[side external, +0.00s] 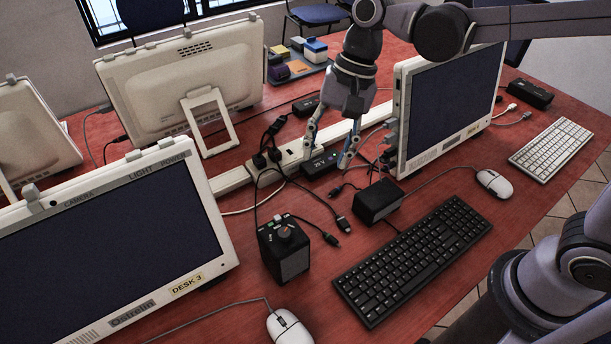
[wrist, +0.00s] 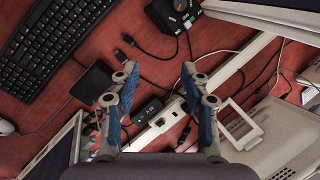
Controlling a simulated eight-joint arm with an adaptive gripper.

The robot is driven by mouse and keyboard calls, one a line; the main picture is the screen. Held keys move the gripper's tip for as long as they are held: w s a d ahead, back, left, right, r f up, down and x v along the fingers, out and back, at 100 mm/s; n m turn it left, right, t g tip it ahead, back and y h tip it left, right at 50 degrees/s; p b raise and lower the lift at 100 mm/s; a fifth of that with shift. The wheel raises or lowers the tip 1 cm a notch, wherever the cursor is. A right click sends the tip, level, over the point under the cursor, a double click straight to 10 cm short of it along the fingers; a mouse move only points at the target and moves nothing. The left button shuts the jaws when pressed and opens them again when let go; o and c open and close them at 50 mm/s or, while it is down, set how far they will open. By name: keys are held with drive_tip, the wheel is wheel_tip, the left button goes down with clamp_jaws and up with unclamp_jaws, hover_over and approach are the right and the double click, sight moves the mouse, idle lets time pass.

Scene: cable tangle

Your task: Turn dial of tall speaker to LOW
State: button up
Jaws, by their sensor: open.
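The tall speaker (side external: 284,252) is a black box standing on the red desk, left of the black keyboard. A round dial (side external: 286,232) sits on its top; its setting is too small to read. In the wrist view the speaker (wrist: 172,14) shows at the top edge, with its dial (wrist: 180,5) partly cut off. My gripper (side external: 328,155) is open, pointing down behind and to the right of the speaker, apart from it. In the wrist view my gripper (wrist: 160,72) has nothing held between its blue-padded fingers. A small black box (side external: 320,163) lies below the fingers.
A lower black box (side external: 378,200) stands right of the speaker. Loose cables and a white power strip (side external: 290,155) lie around my gripper. Monitors stand at left (side external: 110,240) and right (side external: 450,105). A black keyboard (side external: 412,258) and white mouse (side external: 288,327) are near the front.

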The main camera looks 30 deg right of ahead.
sight(284, 232)
drive_tip(key=a+f+m+g, duration=0.2)
drive_tip(key=a+g, duration=0.1)
drive_tip(key=a, duration=0.4)
drive_tip(key=x, duration=0.7)
drive_tip(key=w+x, duration=0.1)
drive_tip(key=x, duration=0.2)
drive_tip(key=shift+a+f, duration=0.15)
drive_tip(key=shift+f, duration=0.3)
drive_tip(key=shift+m, duration=0.3)
clamp_jaws()
